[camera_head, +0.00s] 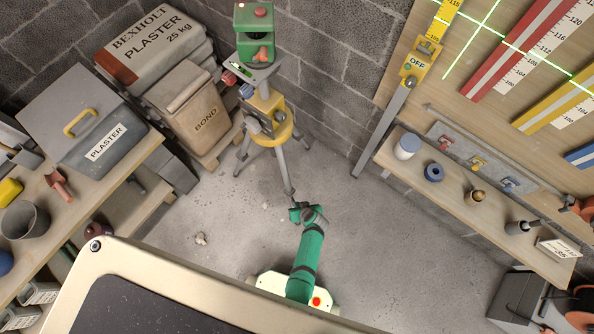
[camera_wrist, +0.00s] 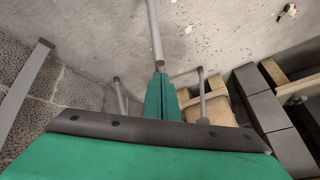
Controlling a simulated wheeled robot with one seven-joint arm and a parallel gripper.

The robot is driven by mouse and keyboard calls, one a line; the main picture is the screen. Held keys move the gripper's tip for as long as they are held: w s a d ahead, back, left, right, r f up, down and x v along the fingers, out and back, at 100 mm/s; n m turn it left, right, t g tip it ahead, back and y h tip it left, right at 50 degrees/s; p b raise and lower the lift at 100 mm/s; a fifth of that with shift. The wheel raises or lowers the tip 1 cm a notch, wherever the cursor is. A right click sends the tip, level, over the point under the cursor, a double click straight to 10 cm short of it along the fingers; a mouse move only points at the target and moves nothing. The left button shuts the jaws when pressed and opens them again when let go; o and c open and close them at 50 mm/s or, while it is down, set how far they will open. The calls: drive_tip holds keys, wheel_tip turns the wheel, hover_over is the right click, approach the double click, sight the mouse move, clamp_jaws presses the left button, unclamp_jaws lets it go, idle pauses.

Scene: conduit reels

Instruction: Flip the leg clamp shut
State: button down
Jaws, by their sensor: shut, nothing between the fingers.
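A tripod (camera_head: 268,135) with a yellow head and grey legs stands on the floor at the centre of the head view. Its front leg (camera_head: 287,175) comes down towards my gripper (camera_head: 294,212), which is low over the floor by its lower end. In the wrist view my gripper's green fingers (camera_wrist: 160,98) are together and empty. A grey leg (camera_wrist: 154,32) rises in the picture just beyond their tips; I cannot tell whether they touch it. The leg clamp is too small or hidden to make out, so its position cannot be told.
A green laser level (camera_head: 254,32) stands on top of the tripod. Plaster and bond bags (camera_head: 193,105) lie to its left. A shelf (camera_head: 470,205) runs along the right wall. The left workbench (camera_head: 75,215) carries tools. The floor (camera_head: 380,240) right of my arm is clear.

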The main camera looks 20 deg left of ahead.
drive_tip(key=shift+r, duration=0.65)
drive_tip(key=s+d+r, duration=0.2)
drive_tip(key=s+d, duration=0.4)
drive_tip(key=s, duration=0.1)
drive_tip(key=shift+d+r, duration=0.2)
drive_tip(key=shift+d, duration=0.2)
idle(0.3)
